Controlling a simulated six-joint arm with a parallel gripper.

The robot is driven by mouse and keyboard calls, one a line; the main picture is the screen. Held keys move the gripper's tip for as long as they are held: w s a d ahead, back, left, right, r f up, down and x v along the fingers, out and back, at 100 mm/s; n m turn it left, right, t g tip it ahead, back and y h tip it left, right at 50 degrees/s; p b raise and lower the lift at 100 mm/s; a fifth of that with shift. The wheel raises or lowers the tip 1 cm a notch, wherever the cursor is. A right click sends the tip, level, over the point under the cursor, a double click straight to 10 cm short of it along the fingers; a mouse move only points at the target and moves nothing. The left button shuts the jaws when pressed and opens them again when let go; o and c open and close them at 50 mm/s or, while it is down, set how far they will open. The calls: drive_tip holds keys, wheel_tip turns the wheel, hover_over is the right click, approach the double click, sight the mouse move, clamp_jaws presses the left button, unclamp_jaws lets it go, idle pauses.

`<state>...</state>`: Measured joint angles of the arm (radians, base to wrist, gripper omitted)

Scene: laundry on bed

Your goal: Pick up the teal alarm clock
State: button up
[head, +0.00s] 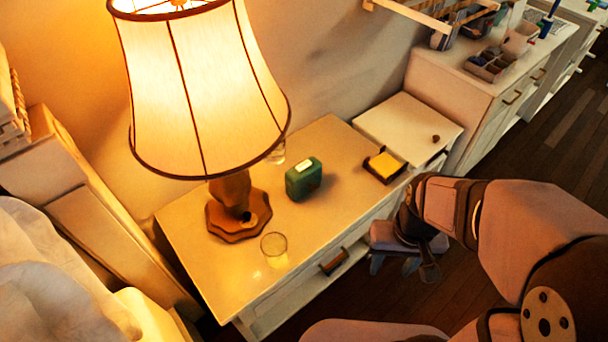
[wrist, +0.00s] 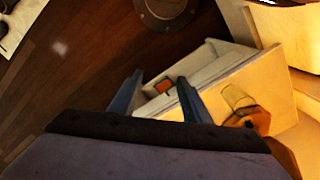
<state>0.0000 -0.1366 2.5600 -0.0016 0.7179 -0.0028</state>
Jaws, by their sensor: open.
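The teal alarm clock (head: 303,178) stands upright on the pale nightstand (head: 335,145), behind the drinking glass and right of the lamp base. I cannot make out the clock in the wrist view. My gripper (head: 400,266) is open and empty, in front of the nightstand's right front edge and to the right of the clock, well apart from it. Its two blue fingers (wrist: 160,90) show spread in the wrist view, with part of the pale furniture and the dark floor beyond them.
A lit lamp (head: 205,85) on a wooden base (head: 238,215) stands left of the clock. A clear glass (head: 274,249) is near the front edge, and another is partly behind the shade. A yellow notepad (head: 384,166) lies to the right. The nightstand top between clock and notepad is clear.

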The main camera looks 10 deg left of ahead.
drive_tip(key=shift+o, duration=0.3)
drive_tip(key=o, duration=1.4)
